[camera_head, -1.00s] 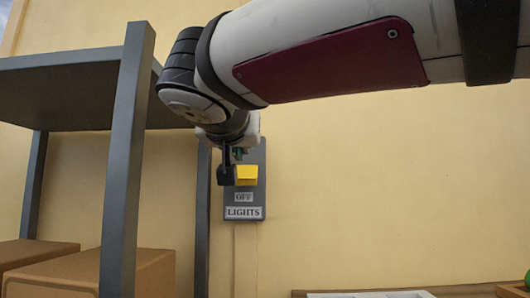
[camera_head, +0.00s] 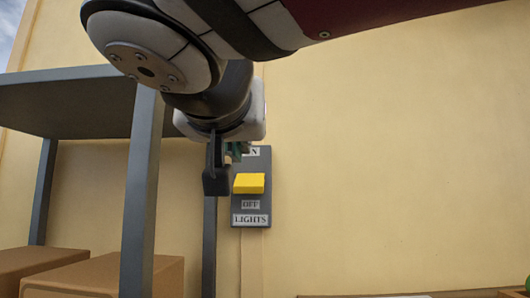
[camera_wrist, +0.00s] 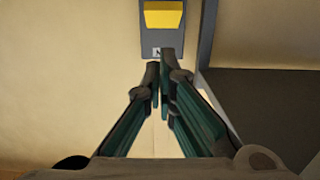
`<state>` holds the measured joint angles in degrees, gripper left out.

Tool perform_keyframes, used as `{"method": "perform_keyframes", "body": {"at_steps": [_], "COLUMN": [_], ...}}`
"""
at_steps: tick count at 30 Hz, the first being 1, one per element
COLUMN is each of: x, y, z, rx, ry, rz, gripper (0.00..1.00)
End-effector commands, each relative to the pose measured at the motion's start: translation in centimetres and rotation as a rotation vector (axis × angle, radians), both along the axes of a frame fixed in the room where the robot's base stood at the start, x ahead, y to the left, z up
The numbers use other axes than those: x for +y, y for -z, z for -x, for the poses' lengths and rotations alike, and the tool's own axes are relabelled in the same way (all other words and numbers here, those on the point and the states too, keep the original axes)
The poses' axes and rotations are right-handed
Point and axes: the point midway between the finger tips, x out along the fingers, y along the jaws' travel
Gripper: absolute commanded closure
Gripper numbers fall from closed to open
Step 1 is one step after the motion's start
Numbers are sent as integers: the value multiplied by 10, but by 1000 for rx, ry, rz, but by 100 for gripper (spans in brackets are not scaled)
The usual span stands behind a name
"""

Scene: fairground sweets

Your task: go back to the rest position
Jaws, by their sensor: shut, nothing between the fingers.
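My gripper (camera_wrist: 159,84) is shut and empty in the wrist view, its dark green fingers together just short of the switch plate. In the head view my gripper (camera_head: 222,172) hangs beside the upper left of the plate, its fingers partly hidden by the wrist. The grey switch plate (camera_head: 264,163), labelled LIGHTS with OFF above it and a partly covered ON label at the top, is on the wall. Its yellow switch (camera_head: 249,183) sits between the ON and OFF labels. The yellow switch also shows at the top of the wrist view (camera_wrist: 164,15).
A grey metal shelf (camera_head: 141,190) stands on the left, close to my arm, with cardboard boxes (camera_head: 160,275) low down. The yellow wall (camera_head: 400,170) on the right is bare. A wooden edge (camera_head: 480,294) shows at the bottom right.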

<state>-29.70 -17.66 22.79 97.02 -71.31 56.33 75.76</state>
Motion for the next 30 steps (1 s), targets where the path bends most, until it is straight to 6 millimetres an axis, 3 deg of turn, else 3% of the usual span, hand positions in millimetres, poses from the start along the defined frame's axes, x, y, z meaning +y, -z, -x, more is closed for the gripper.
{"method": "perform_keyframes", "body": {"at_steps": [12, 14, 17, 23, 26, 30], "x": [-1, -7, -31, -121, -166, -218], "y": [1, 5, 26, 115, 165, 237], "z": [-1, -2, -4, 5, 24, 67], "rx": [2, 15, 75, 352, 525, 782], "ry": [3, 14, 63, 215, 271, 305], "rz": [2, 12, 49, 175, 218, 240], "gripper": [100, 100, 100, 100, 100, 100]}}
